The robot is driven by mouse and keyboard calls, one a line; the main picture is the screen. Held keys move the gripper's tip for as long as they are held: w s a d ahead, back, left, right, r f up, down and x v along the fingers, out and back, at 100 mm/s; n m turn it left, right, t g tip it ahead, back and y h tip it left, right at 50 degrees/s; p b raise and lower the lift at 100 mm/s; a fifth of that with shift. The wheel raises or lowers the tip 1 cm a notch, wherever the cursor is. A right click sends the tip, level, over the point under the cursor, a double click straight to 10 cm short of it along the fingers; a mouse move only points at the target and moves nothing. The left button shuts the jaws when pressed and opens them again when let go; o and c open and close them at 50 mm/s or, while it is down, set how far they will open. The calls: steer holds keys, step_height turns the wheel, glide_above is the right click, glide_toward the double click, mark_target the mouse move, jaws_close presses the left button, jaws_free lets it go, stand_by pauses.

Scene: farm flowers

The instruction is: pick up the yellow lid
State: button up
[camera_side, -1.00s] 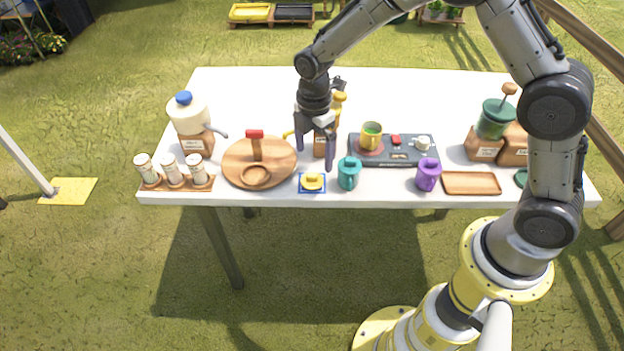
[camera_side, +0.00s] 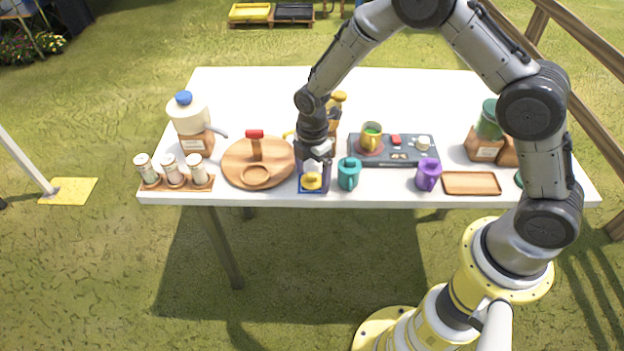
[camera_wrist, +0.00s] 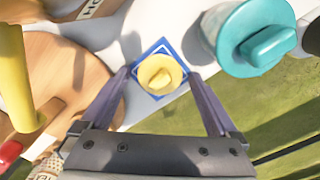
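The yellow lid (camera_side: 312,181) lies on a blue-and-white square coaster (camera_side: 304,191) at the table's front edge. In the wrist view the yellow lid (camera_wrist: 160,74) shows its raised knob, on the coaster (camera_wrist: 138,83). My gripper (camera_side: 313,188) is lowered over the lid, pointing down. In the wrist view my gripper (camera_wrist: 166,82) is open, with one purple finger on each side of the lid and gaps between fingers and lid. Whether the fingertips touch the coaster I cannot tell.
A teal lidded mug (camera_side: 348,174) stands close to the right of my gripper. A round wooden board (camera_side: 234,174) lies close to the left. A purple mug (camera_side: 428,175) and a wooden tray (camera_side: 471,183) are farther right. The table's back is clear.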

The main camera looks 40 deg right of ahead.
steer(key=c, duration=1.2)
steer(key=shift+o, duration=0.2)
